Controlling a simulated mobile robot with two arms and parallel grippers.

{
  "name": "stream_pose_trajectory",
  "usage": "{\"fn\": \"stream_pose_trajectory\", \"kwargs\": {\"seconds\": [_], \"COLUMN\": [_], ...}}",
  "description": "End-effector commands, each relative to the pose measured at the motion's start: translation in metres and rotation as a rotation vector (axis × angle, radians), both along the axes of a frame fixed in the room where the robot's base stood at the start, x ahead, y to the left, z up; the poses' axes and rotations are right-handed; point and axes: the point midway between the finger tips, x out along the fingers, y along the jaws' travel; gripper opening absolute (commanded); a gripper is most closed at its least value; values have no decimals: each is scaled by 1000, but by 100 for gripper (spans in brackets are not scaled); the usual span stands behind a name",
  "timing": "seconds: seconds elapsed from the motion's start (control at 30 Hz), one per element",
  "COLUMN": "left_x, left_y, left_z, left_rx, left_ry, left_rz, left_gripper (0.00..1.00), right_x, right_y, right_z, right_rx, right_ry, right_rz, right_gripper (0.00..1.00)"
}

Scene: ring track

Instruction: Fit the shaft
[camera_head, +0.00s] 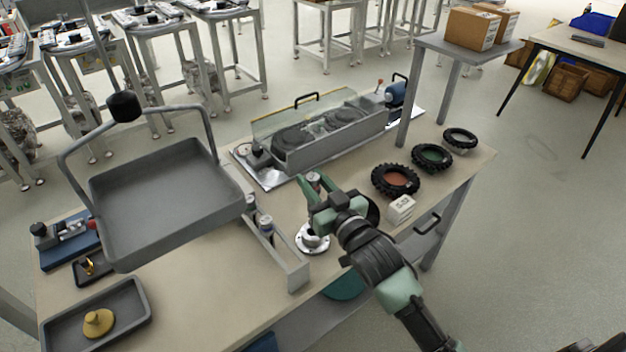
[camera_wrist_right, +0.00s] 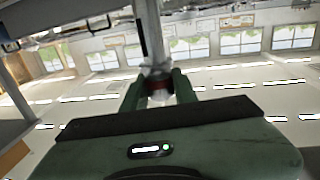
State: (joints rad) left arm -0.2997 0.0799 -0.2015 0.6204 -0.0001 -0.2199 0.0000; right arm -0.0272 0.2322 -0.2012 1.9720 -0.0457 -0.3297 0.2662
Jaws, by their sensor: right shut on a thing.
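My right gripper (camera_head: 318,192) is shut on a small grey piece with a reddish band (camera_head: 314,178), seemingly the shaft. In the right wrist view the piece (camera_wrist_right: 158,86) is between the two green fingers (camera_wrist_right: 159,92); its lower end is pale. The gripper is above the table, and in the head view a round silver flanged base (camera_head: 313,240) shows just below it. The forearm and fingers hide part of the area around the base. I cannot tell whether the piece touches anything. My left gripper is not in view.
A narrow grey rack (camera_head: 291,268) with similar small cylinders stands left of the base. A big grey tray (camera_head: 165,205) with a raised handle is further left. Three black tyre-like rings (camera_head: 396,179) and a small white box (camera_head: 401,208) lie right. A clear-covered machine (camera_head: 335,140) stands behind.

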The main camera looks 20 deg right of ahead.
Motion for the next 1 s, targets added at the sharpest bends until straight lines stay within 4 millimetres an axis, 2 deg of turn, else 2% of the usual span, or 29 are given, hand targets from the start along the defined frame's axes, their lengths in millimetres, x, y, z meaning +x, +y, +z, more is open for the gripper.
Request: {"fn": "stream_pose_trajectory", "kwargs": {"seconds": [0.03,0.6,1.0], "left_x": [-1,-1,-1], "left_y": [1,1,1], "left_z": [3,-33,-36], "left_rx": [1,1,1], "left_ry": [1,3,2], "left_rz": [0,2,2], "left_gripper": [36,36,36], "right_x": [0,0,0], "right_y": [0,0,0], "right_z": [3,-50,-56], "right_rx": [1,0,0], "right_ry": [-4,-4,-5], "right_rz": [-1,-1,0], "right_gripper": [0,0,0]}}
